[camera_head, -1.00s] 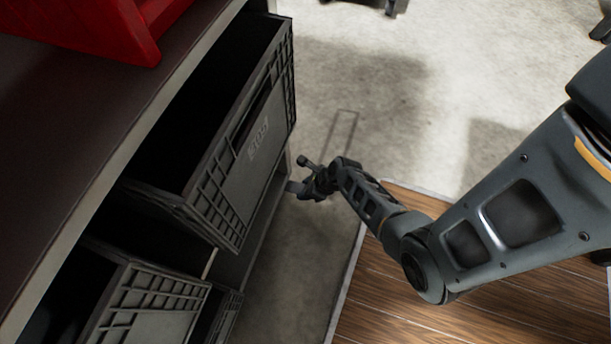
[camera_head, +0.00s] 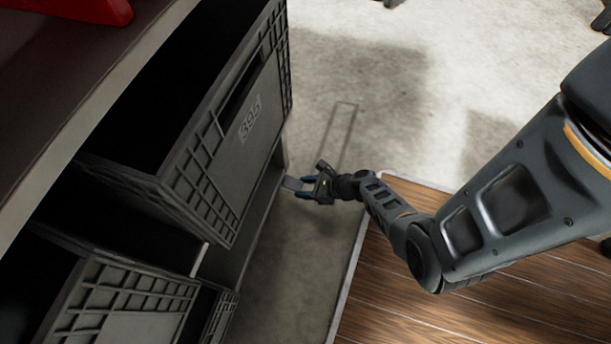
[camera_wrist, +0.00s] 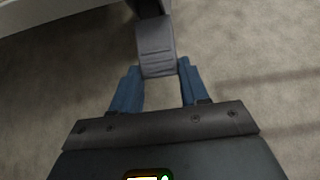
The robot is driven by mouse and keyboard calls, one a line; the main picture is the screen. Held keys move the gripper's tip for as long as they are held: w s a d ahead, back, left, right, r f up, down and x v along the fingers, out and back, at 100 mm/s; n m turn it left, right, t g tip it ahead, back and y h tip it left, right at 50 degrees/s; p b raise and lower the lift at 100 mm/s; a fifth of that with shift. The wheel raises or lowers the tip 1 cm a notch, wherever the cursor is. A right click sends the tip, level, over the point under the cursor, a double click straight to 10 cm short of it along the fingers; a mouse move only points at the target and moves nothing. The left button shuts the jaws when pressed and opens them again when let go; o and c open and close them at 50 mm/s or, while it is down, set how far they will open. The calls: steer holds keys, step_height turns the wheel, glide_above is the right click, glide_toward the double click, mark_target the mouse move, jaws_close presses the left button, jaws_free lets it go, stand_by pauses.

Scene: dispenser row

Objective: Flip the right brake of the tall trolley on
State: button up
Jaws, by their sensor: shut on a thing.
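The tall trolley (camera_head: 95,100) fills the left of the head view, with grey crates on its shelves. The brake, a ribbed grey pedal (camera_wrist: 157,48), sticks out from the trolley's lower edge. It shows small in the head view (camera_head: 292,183), below the front corner of the upper crate. My gripper (camera_head: 309,187) is low beside the trolley's right end. In the wrist view its two blue fingers (camera_wrist: 160,76) are on either side of the pedal's outer end, shut on it. The pedal's joint and the caster are not clearly visible.
A grey crate (camera_head: 235,150) labelled 395 juts out above and left of my gripper. Other crates (camera_head: 130,300) are lower left. A red object (camera_head: 85,8) lies on the trolley's top. Concrete floor to the right is open, beside a wood-plank surface (camera_head: 440,310).

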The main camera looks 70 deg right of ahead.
steer(key=o, duration=1.1)
steer(key=shift+c, duration=0.2)
steer(key=p+v, duration=0.4)
steer(key=v, duration=0.3)
steer(key=shift+s+r, duration=0.2)
steer(key=shift+s, duration=0.1)
